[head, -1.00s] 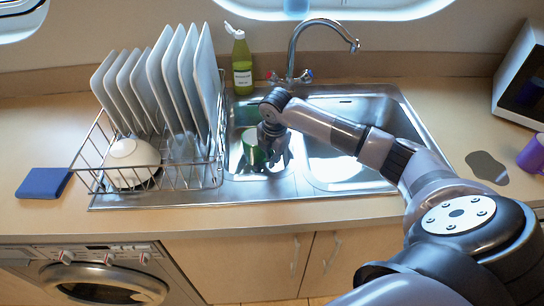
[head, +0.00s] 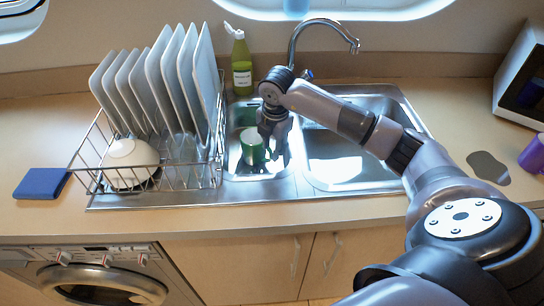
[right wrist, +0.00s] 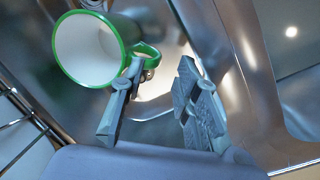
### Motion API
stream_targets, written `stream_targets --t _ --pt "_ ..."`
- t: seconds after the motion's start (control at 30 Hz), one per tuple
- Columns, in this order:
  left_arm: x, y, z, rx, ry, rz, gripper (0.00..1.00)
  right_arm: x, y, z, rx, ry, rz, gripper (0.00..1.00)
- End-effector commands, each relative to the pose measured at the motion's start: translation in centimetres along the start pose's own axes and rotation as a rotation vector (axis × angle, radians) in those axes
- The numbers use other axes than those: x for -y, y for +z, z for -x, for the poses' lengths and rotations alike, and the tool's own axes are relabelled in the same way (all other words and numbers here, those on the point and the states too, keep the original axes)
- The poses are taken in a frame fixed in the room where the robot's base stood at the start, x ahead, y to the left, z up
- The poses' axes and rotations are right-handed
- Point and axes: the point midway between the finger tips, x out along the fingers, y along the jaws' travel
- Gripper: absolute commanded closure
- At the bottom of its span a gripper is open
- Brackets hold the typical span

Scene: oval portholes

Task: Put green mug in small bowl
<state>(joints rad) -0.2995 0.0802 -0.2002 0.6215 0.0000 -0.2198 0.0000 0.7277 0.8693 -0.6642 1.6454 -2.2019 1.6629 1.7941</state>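The green mug (head: 252,153), white inside, stands in the small left bowl of the sink (head: 238,118). In the right wrist view, the mug (right wrist: 93,50) shows its open mouth and its green handle. My right gripper (head: 273,152) is low in the same bowl, just right of the mug. In the right wrist view, the gripper (right wrist: 162,85) has its fingers spread apart. The left finger overlaps the handle in the picture; I cannot tell whether they touch. The mug body is outside the fingers. My left gripper is out of view.
The dish rack (head: 190,175) with several plates and a white bowl (head: 132,160) stands left of the sink. A green bottle (head: 241,65) and the tap (head: 292,50) are behind. The large sink bowl (head: 335,165) is empty. A purple mug (head: 533,155) is far right.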

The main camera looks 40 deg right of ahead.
Motion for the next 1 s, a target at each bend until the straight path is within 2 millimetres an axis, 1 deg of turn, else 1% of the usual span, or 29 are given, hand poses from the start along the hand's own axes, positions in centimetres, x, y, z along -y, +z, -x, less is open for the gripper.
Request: stream_targets --t 0.03,0.1,0.2,0.33,0.5,1.0 --pt "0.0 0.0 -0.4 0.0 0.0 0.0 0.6 -0.1 0.1 1.0 0.003 0.005 0.0 0.71" --pt "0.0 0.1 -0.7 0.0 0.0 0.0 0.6 -0.1 0.1 2.5 0.003 0.005 0.001 0.71" --pt "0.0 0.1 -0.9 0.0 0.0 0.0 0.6 0.0 0.0 4.2 0.002 0.003 0.0 0.71" --pt "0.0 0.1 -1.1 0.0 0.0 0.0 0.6 0.0 0.0 5.7 0.0 0.001 0.0 0.71" --pt "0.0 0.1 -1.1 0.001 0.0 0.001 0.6 0.0 0.0 6.4 0.001 -0.001 0.0 0.71" --pt "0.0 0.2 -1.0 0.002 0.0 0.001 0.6 0.0 0.0 6.5 0.0 -0.001 0.0 0.71"
